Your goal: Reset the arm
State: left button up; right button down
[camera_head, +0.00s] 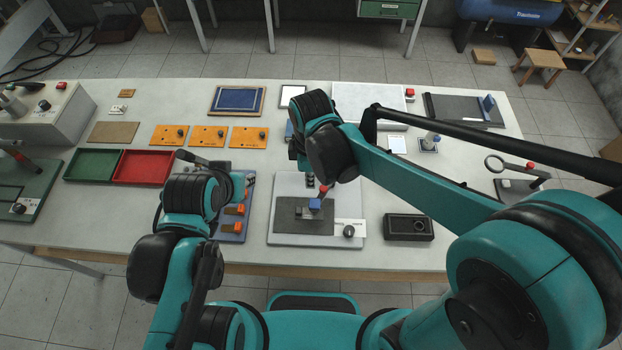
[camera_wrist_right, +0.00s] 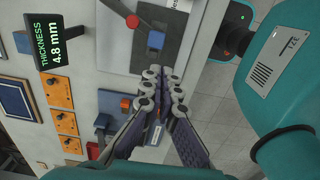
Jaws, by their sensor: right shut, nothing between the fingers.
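My right arm (camera_head: 420,180) reaches in from the right over the middle of the table in the head view, and its gripper is mostly hidden behind its dark wrist. In the wrist view my right gripper (camera_wrist_right: 161,85) is shut and empty, its fingertips together near a grey plate fixture (camera_wrist_right: 118,50). My left arm (camera_head: 180,270) is folded at the table's front left.
The grey fixture plate (camera_head: 285,240) has a blue block (camera_head: 314,204). A black box (camera_head: 408,227) sits right of it. Red (camera_head: 143,167) and green (camera_head: 92,165) trays and orange plates (camera_head: 208,136) lie to the left. A display (camera_wrist_right: 52,45) reads 4.8 mm.

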jog(key=shift+d, duration=0.1)
dwell(0.5)
jog(key=s+d+f+m+t+b, duration=0.2)
jog(key=d+f+m+b, duration=0.3)
jog(key=d+m+b, duration=0.4)
jog(key=s+d+f+m+t+b, duration=0.2)
jog(key=d+f+m+t+b, duration=0.3)
jog(key=d+m+b, duration=0.4)
jog(key=shift+s+d+f, duration=0.3)
jog(key=shift+d+f, duration=0.45)
jog(key=shift+d, duration=0.05)
